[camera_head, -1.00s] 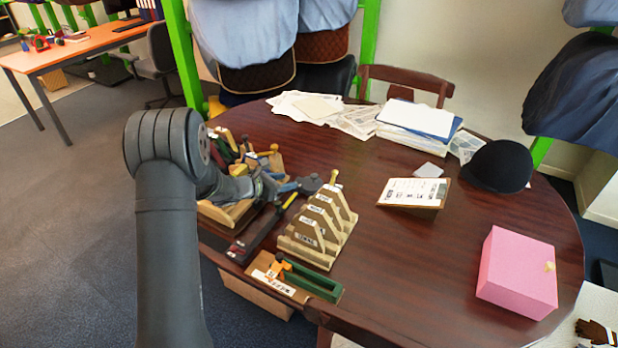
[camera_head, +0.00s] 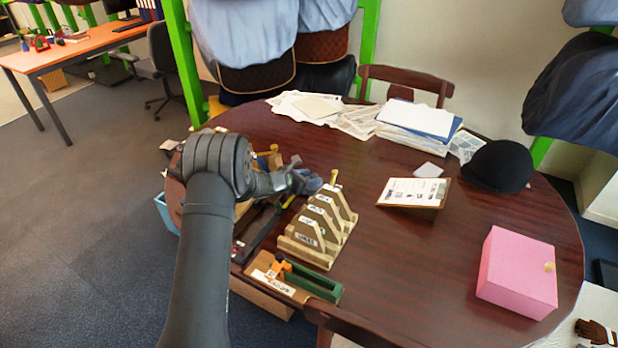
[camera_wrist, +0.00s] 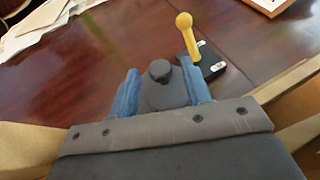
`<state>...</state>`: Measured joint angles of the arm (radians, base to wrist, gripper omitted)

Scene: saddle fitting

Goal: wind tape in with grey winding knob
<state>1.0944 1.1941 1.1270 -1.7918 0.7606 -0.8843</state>
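My gripper (camera_wrist: 160,88) points toward the table with its two blue fingers apart. A dark grey part with a round grey knob (camera_wrist: 160,70) shows between the fingers in the wrist view. The fingertips stand to either side of the knob with small gaps; whether the lower grey part touches them I cannot tell. A yellow-headed peg (camera_wrist: 187,32) stands to the right of the fingers by a dark plate with white marks (camera_wrist: 212,69). In the head view my gripper (camera_head: 303,182) is left of the wooden rack and hides most of the grey part. No tape can be made out.
A wooden rack with labelled slanted pieces (camera_head: 320,225) stands just right of my gripper. A green and orange tool on a board (camera_head: 312,283) lies in front. A clipboard (camera_head: 412,193) and pink box (camera_head: 517,272) stand right.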

